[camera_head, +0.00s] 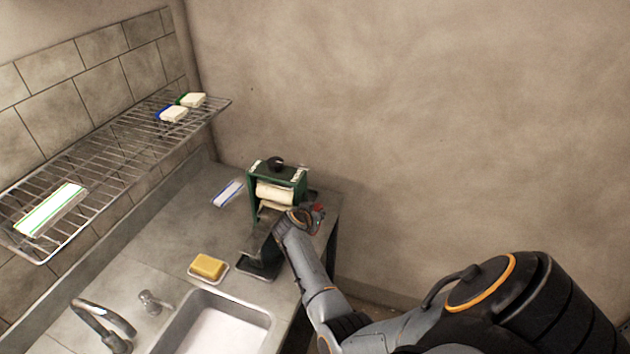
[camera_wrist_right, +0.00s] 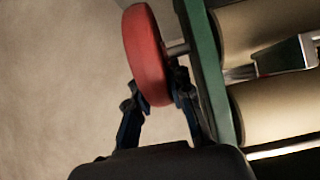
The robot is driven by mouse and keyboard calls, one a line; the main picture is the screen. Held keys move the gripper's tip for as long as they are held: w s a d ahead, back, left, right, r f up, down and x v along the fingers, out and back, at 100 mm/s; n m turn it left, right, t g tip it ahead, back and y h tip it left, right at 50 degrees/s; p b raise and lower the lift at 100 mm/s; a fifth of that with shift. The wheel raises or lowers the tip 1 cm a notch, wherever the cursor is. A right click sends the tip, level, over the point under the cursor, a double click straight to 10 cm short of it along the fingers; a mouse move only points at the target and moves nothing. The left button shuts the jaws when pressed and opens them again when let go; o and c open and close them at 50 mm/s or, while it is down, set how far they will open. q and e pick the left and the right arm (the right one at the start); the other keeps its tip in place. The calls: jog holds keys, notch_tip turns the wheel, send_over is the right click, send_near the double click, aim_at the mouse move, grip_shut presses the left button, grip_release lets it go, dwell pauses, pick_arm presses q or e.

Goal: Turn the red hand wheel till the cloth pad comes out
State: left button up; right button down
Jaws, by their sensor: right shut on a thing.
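The green wringer frame (camera_head: 299,184) stands on the counter near the wall, with pale rollers (camera_head: 274,193) in it. The red hand wheel (camera_head: 319,211) is on its right side, mostly hidden by my right gripper (camera_head: 301,217). In the right wrist view the red wheel (camera_wrist_right: 146,55) sits on a short shaft beside the green frame (camera_wrist_right: 206,65). The fingers of my right gripper (camera_wrist_right: 156,98) are shut on the wheel's lower rim, one on each side. I cannot clearly make out the cloth pad at the rollers. My left gripper is not in view.
A dark tray (camera_head: 259,266) lies in front of the wringer. A yellow sponge (camera_head: 207,266) on a dish and a sink (camera_head: 240,318) with a tap (camera_head: 105,325) are nearby. A folded blue-striped cloth (camera_head: 228,192) lies left of the wringer. A wire rack (camera_head: 110,150) holds several cloths above.

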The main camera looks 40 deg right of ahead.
jog(key=c, duration=1.5)
grip_release()
jog(key=shift+v, duration=3.75)
jog(key=shift+f, duration=0.1)
